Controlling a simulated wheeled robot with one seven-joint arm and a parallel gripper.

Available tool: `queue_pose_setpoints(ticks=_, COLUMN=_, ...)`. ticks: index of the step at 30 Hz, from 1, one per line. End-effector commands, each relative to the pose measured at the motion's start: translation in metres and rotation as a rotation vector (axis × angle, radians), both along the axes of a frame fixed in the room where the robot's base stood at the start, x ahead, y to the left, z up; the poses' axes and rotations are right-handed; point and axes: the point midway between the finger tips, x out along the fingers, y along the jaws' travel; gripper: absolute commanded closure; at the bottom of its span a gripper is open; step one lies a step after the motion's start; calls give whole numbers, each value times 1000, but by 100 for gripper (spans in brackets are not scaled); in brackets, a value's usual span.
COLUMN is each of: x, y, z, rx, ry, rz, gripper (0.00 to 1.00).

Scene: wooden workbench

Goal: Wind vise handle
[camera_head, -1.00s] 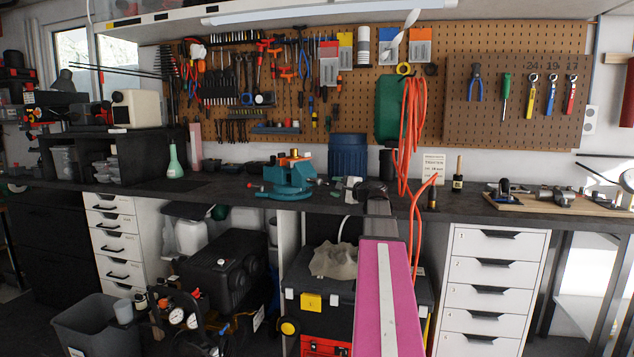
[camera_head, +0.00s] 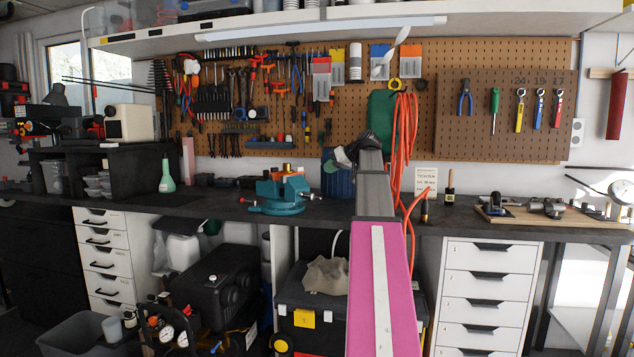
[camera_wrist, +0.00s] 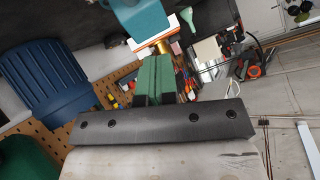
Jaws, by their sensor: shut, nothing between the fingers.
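The teal vise (camera_head: 283,193) stands on the dark workbench, left of my arm. Its small red-tipped handle (camera_head: 243,200) sticks out at the left side of the vise. My gripper (camera_head: 332,168) is above and to the right of the vise, apart from it, partly hidden by my own arm. In the wrist view my gripper (camera_wrist: 160,62) shows two green fingers side by side, shut and empty. Part of the vise (camera_wrist: 142,17) shows at the top of that view, beyond the fingertips. The handle cannot be made out there.
A blue ribbed bin (camera_wrist: 45,80) stands behind my gripper. Orange hoses (camera_head: 402,140) hang to the right of my arm. A green bottle (camera_head: 167,177) stands left of the vise. A wooden board with tools (camera_head: 535,214) lies at the right.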

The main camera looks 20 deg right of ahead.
Motion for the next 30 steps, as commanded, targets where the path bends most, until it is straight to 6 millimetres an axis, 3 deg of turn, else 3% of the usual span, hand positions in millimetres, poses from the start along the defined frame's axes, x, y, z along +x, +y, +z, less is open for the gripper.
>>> queue_pose_setpoints(ticks=17, x=67, y=52, z=-53, rx=5, ry=0, rz=-1, gripper=100)
queue_pose_setpoints(ticks=22, x=64, y=60, z=-76, rx=5, ry=0, rz=-3, gripper=100)
queue_pose_setpoints(ticks=30, x=65, y=64, z=-88, rx=5, ry=0, rz=-3, gripper=100)
